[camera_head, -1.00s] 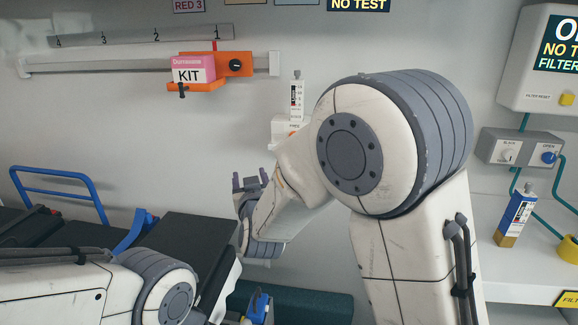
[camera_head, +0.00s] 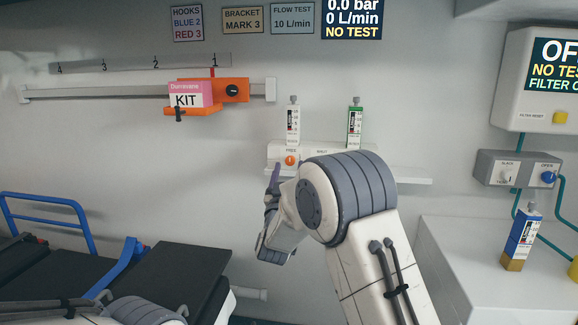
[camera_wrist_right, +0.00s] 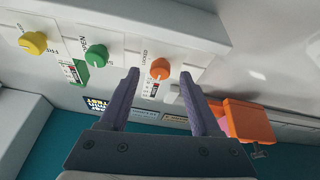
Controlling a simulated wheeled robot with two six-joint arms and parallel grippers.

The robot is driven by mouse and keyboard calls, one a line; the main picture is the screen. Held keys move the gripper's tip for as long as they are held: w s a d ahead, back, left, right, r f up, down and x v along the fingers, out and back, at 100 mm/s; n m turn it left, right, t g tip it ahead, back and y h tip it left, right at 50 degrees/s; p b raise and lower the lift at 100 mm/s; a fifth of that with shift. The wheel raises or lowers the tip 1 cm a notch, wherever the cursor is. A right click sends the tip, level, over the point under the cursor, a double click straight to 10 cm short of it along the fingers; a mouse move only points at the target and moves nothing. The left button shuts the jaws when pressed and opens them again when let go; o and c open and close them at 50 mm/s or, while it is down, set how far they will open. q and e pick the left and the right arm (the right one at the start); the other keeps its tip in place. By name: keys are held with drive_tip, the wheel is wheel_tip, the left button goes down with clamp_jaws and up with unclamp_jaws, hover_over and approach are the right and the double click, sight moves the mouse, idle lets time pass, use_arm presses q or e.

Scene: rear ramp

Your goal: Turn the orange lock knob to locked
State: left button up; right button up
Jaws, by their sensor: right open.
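The orange lock knob (camera_head: 290,160) sits on the front of a white wall unit, under a small label that seems to read FREE. In the right wrist view the orange knob (camera_wrist_right: 160,69) shows between and beyond my fingertips, with a white pointer line on its face. My right gripper (camera_wrist_right: 157,80) is open and empty, with one finger on each side of the knob in the picture. I cannot tell the remaining gap. In the head view my right gripper (camera_head: 272,180) is just below and left of the knob. My left gripper is out of the frame.
Green (camera_wrist_right: 96,55) and yellow (camera_wrist_right: 34,43) knobs sit beside the orange one. Two flow meters (camera_head: 293,125) (camera_head: 355,125) stand above the unit. An orange bracket (camera_head: 230,90) with a pink KIT box is on the rail at left. A black stretcher (camera_head: 180,270) lies below.

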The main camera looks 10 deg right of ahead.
drive_tip(key=shift+w+d+r, duration=0.25)
drive_tip(key=shift+w, duration=0.4)
clamp_jaws()
